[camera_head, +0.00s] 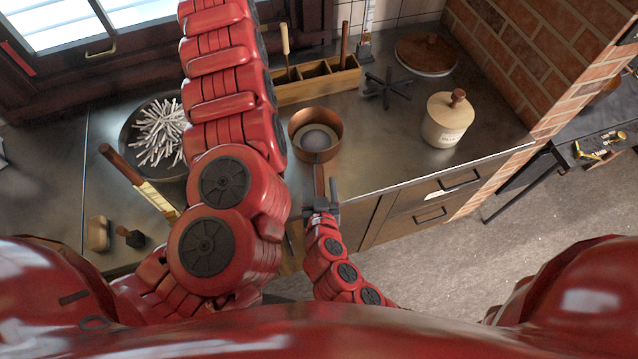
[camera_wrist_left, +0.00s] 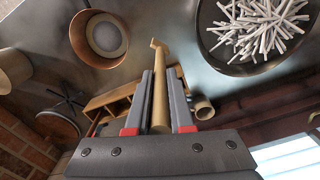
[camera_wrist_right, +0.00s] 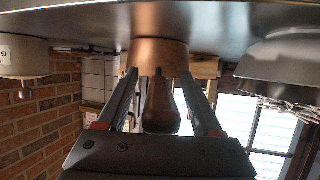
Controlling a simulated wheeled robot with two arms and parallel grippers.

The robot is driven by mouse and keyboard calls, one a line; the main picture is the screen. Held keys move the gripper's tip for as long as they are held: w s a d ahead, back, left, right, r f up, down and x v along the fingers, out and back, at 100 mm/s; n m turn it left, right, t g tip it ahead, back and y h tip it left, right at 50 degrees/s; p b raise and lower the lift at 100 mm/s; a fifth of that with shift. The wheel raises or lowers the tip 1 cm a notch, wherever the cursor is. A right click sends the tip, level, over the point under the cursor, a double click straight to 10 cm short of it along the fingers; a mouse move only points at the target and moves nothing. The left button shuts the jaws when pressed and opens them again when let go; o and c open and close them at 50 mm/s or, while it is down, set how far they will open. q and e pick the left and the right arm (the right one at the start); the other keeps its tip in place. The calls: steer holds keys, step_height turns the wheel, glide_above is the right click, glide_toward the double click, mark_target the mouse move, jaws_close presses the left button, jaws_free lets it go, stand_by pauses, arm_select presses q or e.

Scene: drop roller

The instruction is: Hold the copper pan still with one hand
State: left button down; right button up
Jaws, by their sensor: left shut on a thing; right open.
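The copper pan (camera_head: 301,146) stands on the metal counter near its front edge, with something pale and round inside. Its handle (camera_head: 319,178) points to the front edge. My right gripper (camera_head: 320,203) is at the handle. In the right wrist view the handle (camera_wrist_right: 160,108) lies between the open fingers (camera_wrist_right: 166,100), below the copper wall (camera_wrist_right: 158,52); contact cannot be told. My left gripper (camera_wrist_left: 162,100) is shut on a pale wooden tool (camera_wrist_left: 159,95) in the left wrist view, apart from the pan (camera_wrist_left: 88,45). The left gripper is out of the head view.
A dark bowl of white sticks (camera_head: 160,135) stands left, partly behind my left arm. A wooden divided box (camera_head: 300,92) is behind the pan. A black trivet (camera_head: 388,88), round wooden-topped item (camera_head: 427,53) and lidded canister (camera_head: 445,122) stand right.

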jaws_close()
stand_by(1.3)
steer(key=shift+c, duration=0.6)
jaws_free()
steer(key=shift+c, duration=0.2)
jaws_close()
